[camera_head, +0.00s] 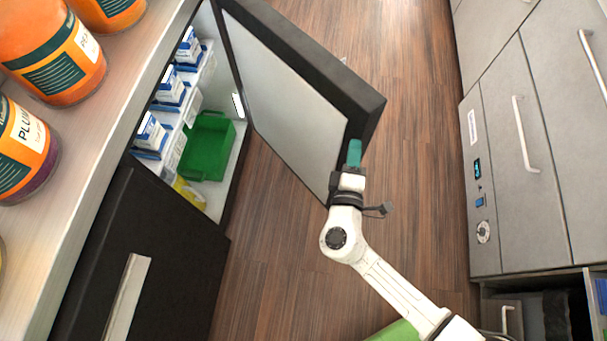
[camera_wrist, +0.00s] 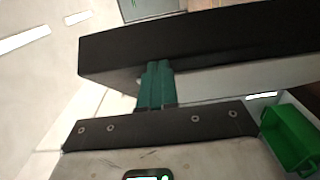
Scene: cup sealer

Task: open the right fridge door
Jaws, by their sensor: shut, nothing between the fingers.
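The right fridge door (camera_head: 290,110) stands swung well open over the floor, with its pale inner panel and thick dark edge showing. My gripper (camera_head: 354,152) is at the free end of this door, by the inner panel and the dark edge. Its teal fingers are together and hold nothing. In the wrist view the fingers (camera_wrist: 157,84) reach up against or just in front of the dark door edge (camera_wrist: 200,45); I cannot tell whether they touch. The door's outer face and its handle are hidden.
The open fridge holds a green bin (camera_head: 207,146) and several blue-and-white cartons (camera_head: 152,134). The other dark fridge door (camera_head: 150,250) is closed, with a pale handle. Orange jars (camera_head: 55,50) stand on the counter above. Grey cabinets (camera_head: 520,150) line the right side. Wooden floor (camera_head: 410,130) lies clear between.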

